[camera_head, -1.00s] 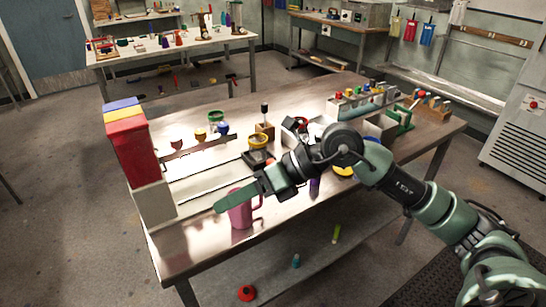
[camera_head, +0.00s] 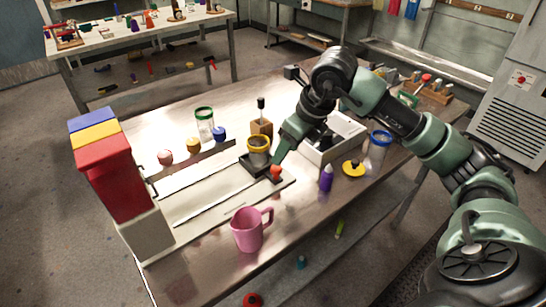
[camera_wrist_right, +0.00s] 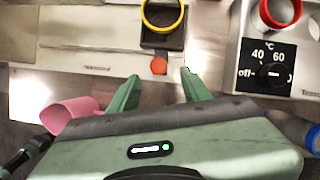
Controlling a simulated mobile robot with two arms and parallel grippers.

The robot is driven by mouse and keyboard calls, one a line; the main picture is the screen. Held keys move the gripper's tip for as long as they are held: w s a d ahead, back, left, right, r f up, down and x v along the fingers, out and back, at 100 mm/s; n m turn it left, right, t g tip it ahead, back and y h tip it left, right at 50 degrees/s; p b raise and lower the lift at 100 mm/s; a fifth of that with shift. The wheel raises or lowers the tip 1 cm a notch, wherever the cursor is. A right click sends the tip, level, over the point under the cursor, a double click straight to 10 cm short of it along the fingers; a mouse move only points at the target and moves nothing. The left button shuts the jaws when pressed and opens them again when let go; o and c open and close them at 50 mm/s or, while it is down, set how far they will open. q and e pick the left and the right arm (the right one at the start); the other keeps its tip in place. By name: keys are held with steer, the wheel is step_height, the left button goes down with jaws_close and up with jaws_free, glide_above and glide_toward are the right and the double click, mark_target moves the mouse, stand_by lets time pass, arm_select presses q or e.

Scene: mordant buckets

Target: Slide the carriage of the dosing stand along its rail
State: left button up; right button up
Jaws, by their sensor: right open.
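The dosing stand has a tower with red, yellow and blue tops (camera_head: 112,175) at the left and a pale base with a rail (camera_head: 205,200) running right. Its dark carriage (camera_head: 250,168) is toward the rail's right end and carries a yellow-rimmed cup (camera_head: 258,150). An orange-red knob (camera_head: 276,172) sits on the carriage's near side. My right gripper (camera_head: 279,160) points down at the knob. In the right wrist view the open fingers (camera_wrist_right: 160,75) are on either side of the knob (camera_wrist_right: 159,65), with gaps; nothing is held. My left gripper is not in view.
A pink jug (camera_head: 248,232) stands in front of the rail. A purple bottle (camera_head: 326,178), yellow lid (camera_head: 353,169) and white heater box (camera_head: 335,140) are to the right.

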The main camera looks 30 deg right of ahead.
mark_target(280, 168)
steer(key=x, duration=0.4)
steer(key=shift+s+a+p, duration=0.1)
steer(key=shift+s+p, duration=0.2)
steer(key=shift+s, duration=0.05)
steer(key=shift+x, duration=1)
steer(key=shift+w+f, duration=0.2)
steer(key=shift+w, duration=0.05)
steer(key=c, duration=0.9)
jaws_close()
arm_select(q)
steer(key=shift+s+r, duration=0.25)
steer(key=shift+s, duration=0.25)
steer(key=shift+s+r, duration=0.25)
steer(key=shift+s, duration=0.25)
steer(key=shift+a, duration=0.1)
